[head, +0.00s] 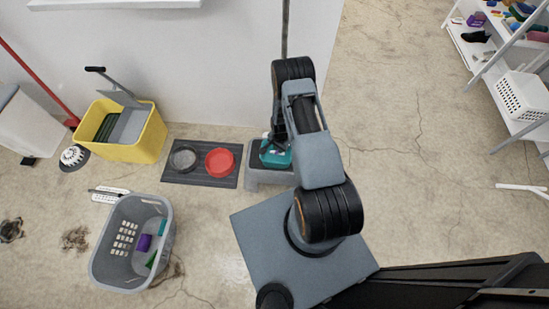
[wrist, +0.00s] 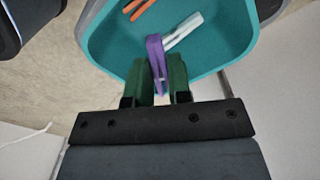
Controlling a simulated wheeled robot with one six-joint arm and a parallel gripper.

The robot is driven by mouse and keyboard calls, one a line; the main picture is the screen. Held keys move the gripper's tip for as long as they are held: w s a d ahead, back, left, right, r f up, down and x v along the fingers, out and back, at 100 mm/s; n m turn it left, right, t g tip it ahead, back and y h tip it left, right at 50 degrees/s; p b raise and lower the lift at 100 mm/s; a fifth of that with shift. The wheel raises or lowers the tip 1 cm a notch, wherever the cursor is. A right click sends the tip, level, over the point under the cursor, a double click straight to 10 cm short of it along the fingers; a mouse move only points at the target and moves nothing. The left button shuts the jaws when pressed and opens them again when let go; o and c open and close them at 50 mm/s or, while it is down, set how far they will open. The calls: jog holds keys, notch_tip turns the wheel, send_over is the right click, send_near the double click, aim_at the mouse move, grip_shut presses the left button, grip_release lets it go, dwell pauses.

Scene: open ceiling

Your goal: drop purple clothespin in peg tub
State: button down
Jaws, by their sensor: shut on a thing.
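In the wrist view, my gripper (wrist: 160,84) is shut on the purple clothespin (wrist: 155,52), which sticks out between the two green fingers. The clothespin is over the near part of the teal peg tub (wrist: 225,52). I cannot tell whether it touches the tub floor. Inside the tub lie a white clothespin (wrist: 184,30) and orange clothespins (wrist: 140,9). In the head view, the teal tub (head: 276,160) stands on a small grey stool, and my arm hides part of it and the clothespin.
The grey stool (head: 268,180) stands against the wall. Left of it is a dark mat (head: 201,179) with a red bowl (head: 220,162) and a grey bowl (head: 183,159). A yellow mop bucket (head: 140,145) and a grey laundry basket (head: 110,255) stand farther left. Shelves are at right.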

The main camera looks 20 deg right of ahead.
jog(key=shift+f, duration=0.2)
jog(key=c, duration=1)
grip_release()
notch_tip(320, 180, up, 14)
jog(key=p, duration=0.3)
jog(key=shift+f, duration=0.1)
